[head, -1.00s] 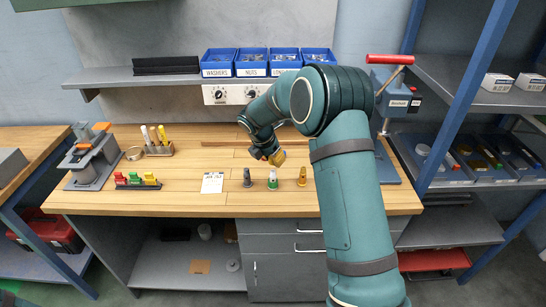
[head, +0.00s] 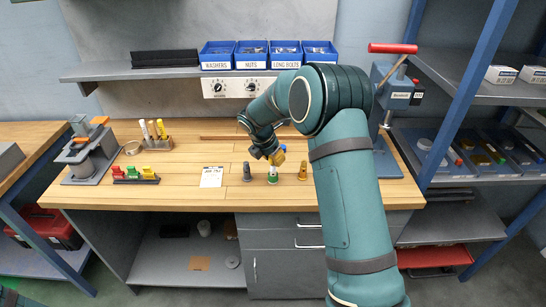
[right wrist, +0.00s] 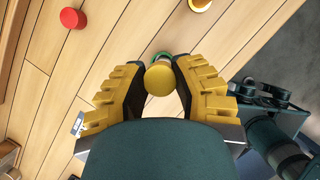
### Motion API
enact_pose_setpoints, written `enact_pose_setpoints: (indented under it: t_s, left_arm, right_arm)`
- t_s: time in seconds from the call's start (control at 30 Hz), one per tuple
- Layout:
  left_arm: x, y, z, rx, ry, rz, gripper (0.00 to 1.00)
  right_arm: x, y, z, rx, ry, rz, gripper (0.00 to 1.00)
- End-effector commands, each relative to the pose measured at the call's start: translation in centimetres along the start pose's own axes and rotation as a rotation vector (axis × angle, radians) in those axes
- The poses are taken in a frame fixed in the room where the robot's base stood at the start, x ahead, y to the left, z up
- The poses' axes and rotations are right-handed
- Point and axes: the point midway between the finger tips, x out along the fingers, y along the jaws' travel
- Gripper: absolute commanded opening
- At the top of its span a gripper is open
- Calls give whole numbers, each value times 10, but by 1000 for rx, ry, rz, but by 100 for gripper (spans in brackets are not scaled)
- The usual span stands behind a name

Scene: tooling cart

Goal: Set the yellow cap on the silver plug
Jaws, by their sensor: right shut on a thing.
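My right gripper (head: 276,158) is above the middle of three small upright plugs on the bench. It is shut on the yellow cap (right wrist: 160,79), which shows round between the yellow-padded fingers in the right wrist view. The middle plug (head: 272,175) has a pale silvery body and a green part; its top is hidden by the gripper. In the right wrist view a green rim (right wrist: 160,56) shows just beyond the cap. I cannot tell whether cap and plug touch. My left gripper is not in view.
A dark grey plug (head: 247,172) stands to the left and a brass-coloured plug (head: 302,172) to the right, both close by. A white card (head: 211,177) lies further left. A rack with red, green and yellow pieces (head: 136,175) stands beyond it. The bench front is clear.

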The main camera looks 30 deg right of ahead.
Motion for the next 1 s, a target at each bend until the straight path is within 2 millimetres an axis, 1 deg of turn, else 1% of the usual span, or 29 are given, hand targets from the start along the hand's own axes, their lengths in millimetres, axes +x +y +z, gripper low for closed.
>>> enact_pose_setpoints:
  t_s: [0.17, 1.0]
  left_arm:
    - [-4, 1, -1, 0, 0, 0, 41]
    - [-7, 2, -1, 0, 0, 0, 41]
  right_arm:
    - [0, 0, 0, -1, 0, 0, 14]
    - [2, 0, -1, 0, 0, 0, 13]
